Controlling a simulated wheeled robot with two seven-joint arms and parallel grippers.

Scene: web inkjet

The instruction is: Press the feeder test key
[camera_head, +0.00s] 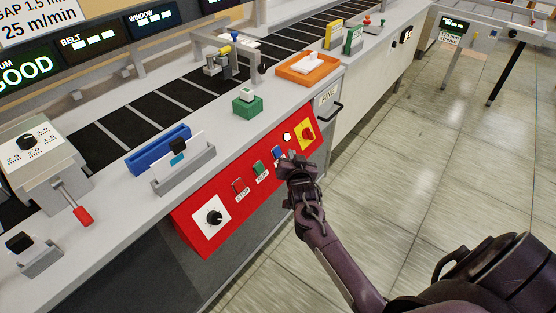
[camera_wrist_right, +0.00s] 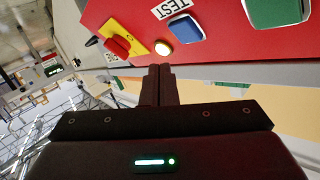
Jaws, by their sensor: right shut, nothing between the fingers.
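The red control panel (camera_head: 205,232) is on the front of the machine. The blue key (camera_wrist_right: 186,28) beside a TEST label (camera_wrist_right: 170,8) shows in the right wrist view. In the head view the blue key (camera_head: 278,153) is small, just up and left of my right gripper (camera_head: 287,163). My right gripper is shut and empty, in front of the panel's right part. In the wrist view its fingertips (camera_wrist_right: 160,70) are just below the lit round lamp (camera_wrist_right: 163,48). I cannot tell whether they touch the panel. My left gripper is not in view.
A green key (camera_head: 258,167), a red stop key (camera_head: 237,185) and a black dial (camera_head: 214,217) are on the panel. A red knob on a yellow plate (camera_head: 306,132) is near its right end. An orange tray (camera_head: 308,69) stands on the ledge above. The floor at right is clear.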

